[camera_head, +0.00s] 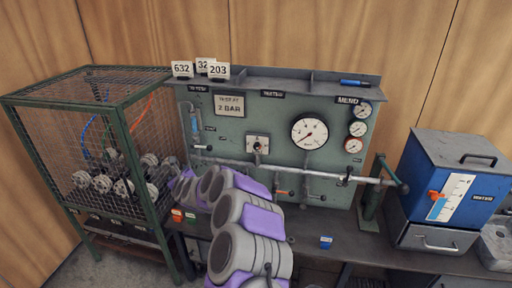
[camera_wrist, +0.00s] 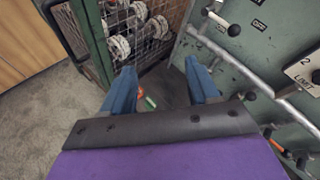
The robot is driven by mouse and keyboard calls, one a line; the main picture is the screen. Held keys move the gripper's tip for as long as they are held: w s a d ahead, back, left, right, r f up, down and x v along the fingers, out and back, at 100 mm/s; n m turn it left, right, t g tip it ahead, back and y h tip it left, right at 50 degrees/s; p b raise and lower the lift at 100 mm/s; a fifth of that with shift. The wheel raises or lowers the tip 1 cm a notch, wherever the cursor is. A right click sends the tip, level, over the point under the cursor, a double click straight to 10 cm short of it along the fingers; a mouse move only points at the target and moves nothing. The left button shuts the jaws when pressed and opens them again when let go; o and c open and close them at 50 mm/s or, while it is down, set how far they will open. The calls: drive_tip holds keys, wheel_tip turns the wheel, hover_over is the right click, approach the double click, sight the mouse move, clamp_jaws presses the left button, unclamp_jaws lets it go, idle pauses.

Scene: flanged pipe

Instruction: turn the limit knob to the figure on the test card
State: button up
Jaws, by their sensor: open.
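The test card (camera_head: 229,104) on the green panel reads "TEST AT 2 BAR". The limit knob (camera_head: 257,145) is a small dark knob on a white plate, right of and below the card. Its pointer setting is too small to read. In the wrist view the limit plate (camera_wrist: 303,72), marked "2" and "LIMIT", is cut off by the right edge. My gripper (camera_wrist: 162,86) is open and empty, its two blue fingers apart, left of the plate and not touching the knob. In the head view my arm hides the gripper's fingers.
A large gauge (camera_head: 309,132) and several small gauges sit right of the knob. A grey pipe (camera_head: 320,174) with valve handles runs across the panel below it. A wire cage (camera_head: 100,150) stands left; a blue tester box (camera_head: 455,175) stands right. Bench space right of my arm is mostly clear.

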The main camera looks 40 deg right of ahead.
drive_tip(key=s+d+f+m+h, duration=0.1)
drive_tip(key=d+f+m+h, duration=0.15)
drive_tip(key=d, duration=0.35)
drive_tip(key=d+f+m+h, duration=0.2)
drive_tip(key=d+m, duration=0.1)
drive_tip(key=d, duration=0.2)
drive_tip(key=m+g+h+p, duration=0.2)
drive_tip(key=m+h, duration=0.5)
approach(256, 148)
drive_tip(key=shift+b+x, duration=2.75)
drive_tip(key=shift+x, duration=2.05)
drive_tip(key=shift+w+d+r+n, duration=0.1)
drive_tip(key=shift+r+n, duration=0.05)
drive_tip(key=shift+n, duration=0.1)
